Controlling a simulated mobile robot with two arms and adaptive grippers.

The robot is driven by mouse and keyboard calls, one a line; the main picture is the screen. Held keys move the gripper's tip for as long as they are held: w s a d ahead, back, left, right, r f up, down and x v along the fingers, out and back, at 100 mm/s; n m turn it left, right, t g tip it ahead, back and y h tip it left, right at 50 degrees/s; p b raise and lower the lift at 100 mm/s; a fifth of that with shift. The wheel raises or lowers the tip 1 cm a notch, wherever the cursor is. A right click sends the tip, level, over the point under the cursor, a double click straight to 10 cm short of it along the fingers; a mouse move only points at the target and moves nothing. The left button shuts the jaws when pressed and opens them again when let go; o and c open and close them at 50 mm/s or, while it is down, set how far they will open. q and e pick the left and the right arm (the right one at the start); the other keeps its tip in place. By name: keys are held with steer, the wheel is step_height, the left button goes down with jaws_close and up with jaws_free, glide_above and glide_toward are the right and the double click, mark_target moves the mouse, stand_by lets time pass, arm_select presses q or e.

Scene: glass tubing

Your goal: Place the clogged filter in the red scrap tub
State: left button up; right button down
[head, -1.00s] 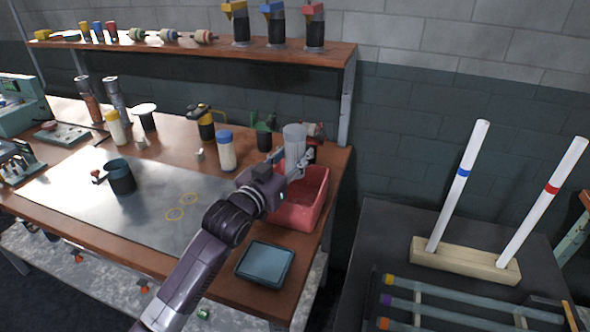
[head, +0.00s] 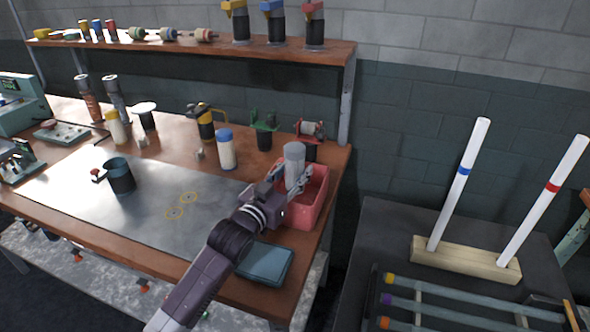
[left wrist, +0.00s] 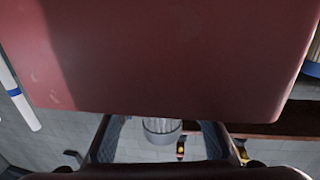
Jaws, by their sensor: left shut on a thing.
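The clogged filter (head: 295,154) is a pale grey cylinder, upright in my left gripper (head: 298,181). The gripper is shut on it, with the filter's top standing above the fingers. The red scrap tub (head: 317,209) stands at the table's right edge. In the head view the filter and fingers overlap the tub's opening; the filter's lower end is hidden, so I cannot tell whether it touches the tub's floor. In the left wrist view the filter (left wrist: 162,130) shows between the fingers, below a large red surface (left wrist: 170,60) that appears to be the tub. My right gripper is not in view.
A blue-grey tray (head: 265,264) lies in front of the tub, partly behind my arm. A blue-capped bottle (head: 226,150), a green-topped holder (head: 264,133) and a reel on a stand (head: 311,131) stand behind it. The metal mat (head: 150,212) is mostly clear.

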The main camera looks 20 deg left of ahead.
arm_select(q)
steer(key=o, duration=1.3)
steer(key=shift+r, duration=0.45)
steer(key=v, duration=1.2)
steer(key=shift+b, duration=0.4)
steer(key=shift+r, duration=0.1)
